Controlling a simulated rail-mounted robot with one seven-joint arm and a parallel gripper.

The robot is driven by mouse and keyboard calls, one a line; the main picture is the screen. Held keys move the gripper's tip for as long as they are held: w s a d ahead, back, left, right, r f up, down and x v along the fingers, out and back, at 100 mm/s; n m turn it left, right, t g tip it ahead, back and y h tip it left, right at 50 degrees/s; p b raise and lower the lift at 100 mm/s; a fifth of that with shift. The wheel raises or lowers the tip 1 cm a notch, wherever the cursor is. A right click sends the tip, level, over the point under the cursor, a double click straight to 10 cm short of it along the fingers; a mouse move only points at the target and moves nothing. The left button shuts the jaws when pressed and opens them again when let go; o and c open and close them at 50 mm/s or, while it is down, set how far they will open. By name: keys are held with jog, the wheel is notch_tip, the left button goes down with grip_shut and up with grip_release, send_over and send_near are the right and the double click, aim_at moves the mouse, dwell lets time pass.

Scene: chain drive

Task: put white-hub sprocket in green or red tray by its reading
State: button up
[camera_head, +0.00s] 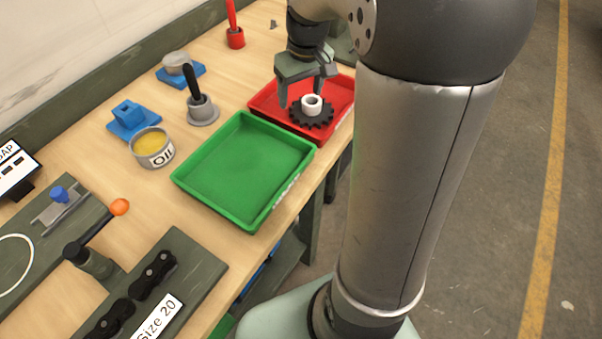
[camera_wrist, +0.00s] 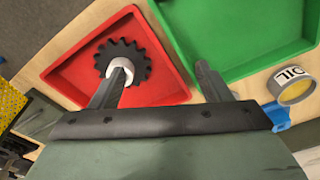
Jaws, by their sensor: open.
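The white-hub sprocket (camera_head: 312,109), a dark toothed wheel with a white ring hub, lies in the red tray (camera_head: 343,112). It also shows in the wrist view (camera_wrist: 122,62), inside the red tray (camera_wrist: 77,78) with its hub upward. The green tray (camera_head: 243,172) stands beside the red one and is empty. My gripper (camera_head: 303,95) is over the red tray, close above the sprocket. In the wrist view its fingers (camera_wrist: 158,82) are spread apart. One finger overlaps the hub in the picture, with nothing between them.
An oil tin (camera_head: 153,148) stands left of the green tray. A dark-handled tool in a grey holder (camera_head: 203,111), blue blocks (camera_head: 127,119) and a red holder (camera_head: 235,38) stand farther back. A plate marked Size 20 (camera_head: 160,318) lies at the front.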

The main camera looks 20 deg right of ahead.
jog(key=s+a+f, duration=0.1)
jog(key=s+a, duration=0.2)
jog(key=s, duration=0.4)
jog(key=s+a+f+m, duration=0.1)
jog(key=s+a, duration=0.2)
jog(key=s, duration=0.4)
jog(key=s+a+f+g, duration=0.1)
jog(key=s+a+f, duration=0.1)
jog(key=s, duration=0.5)
jog(key=shift+a, duration=0.75)
